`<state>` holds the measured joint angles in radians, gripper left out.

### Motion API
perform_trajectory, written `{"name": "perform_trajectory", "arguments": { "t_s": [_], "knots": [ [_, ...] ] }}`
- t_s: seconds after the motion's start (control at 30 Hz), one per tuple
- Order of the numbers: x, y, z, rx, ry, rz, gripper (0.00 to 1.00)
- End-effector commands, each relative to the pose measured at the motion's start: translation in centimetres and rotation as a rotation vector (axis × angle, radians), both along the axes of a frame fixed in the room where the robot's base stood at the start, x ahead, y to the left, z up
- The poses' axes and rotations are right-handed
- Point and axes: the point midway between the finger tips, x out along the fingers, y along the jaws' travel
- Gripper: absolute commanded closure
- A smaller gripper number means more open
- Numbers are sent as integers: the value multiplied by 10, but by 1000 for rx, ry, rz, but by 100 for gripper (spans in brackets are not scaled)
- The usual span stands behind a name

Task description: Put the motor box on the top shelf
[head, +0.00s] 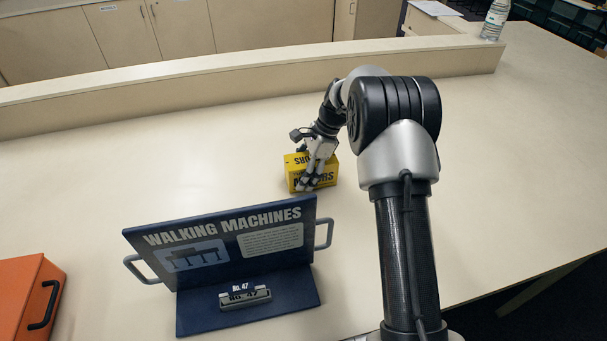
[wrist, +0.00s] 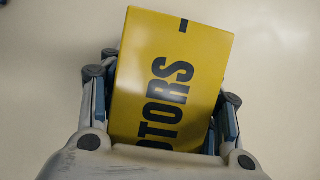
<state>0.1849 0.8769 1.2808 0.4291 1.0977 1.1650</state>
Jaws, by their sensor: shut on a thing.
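The motor box (head: 296,180) is a small yellow box with black "MOTORS" lettering. In the head view it is on or just above the pale tabletop, behind the blue sign; I cannot tell whether it touches the table. My gripper (head: 314,182) comes down on it from above, with fingers on its sides. In the wrist view the box (wrist: 175,75) sits between the two fingers of my gripper (wrist: 160,115), slightly tilted in the picture. My gripper is shut on it. No top shelf can be made out clearly in either view.
A dark blue "WALKING MACHINES" sign (head: 225,240) with side handles stands in front of the box. An orange case (head: 22,296) is at the lower left. A low ledge (head: 250,75) runs along the back, with a water bottle (head: 495,18) at its right end. The table right of my arm is clear.

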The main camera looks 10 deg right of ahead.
Motion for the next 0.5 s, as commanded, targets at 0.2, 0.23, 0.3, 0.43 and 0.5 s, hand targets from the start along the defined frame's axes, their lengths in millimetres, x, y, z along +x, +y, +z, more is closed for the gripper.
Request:
{"name": "perform_trajectory", "arguments": {
  "t_s": [0.2,0.23,0.3,0.43,0.5],
  "knots": [
    [1,0,-1,0,-1,1,86],
    [0,0,-2,0,0,0,41],
    [0,0,-2,0,0,0,36],
    [0,0,-2,0,0,0,27],
    [0,0,-2,0,0,0,23]
  ]
}}
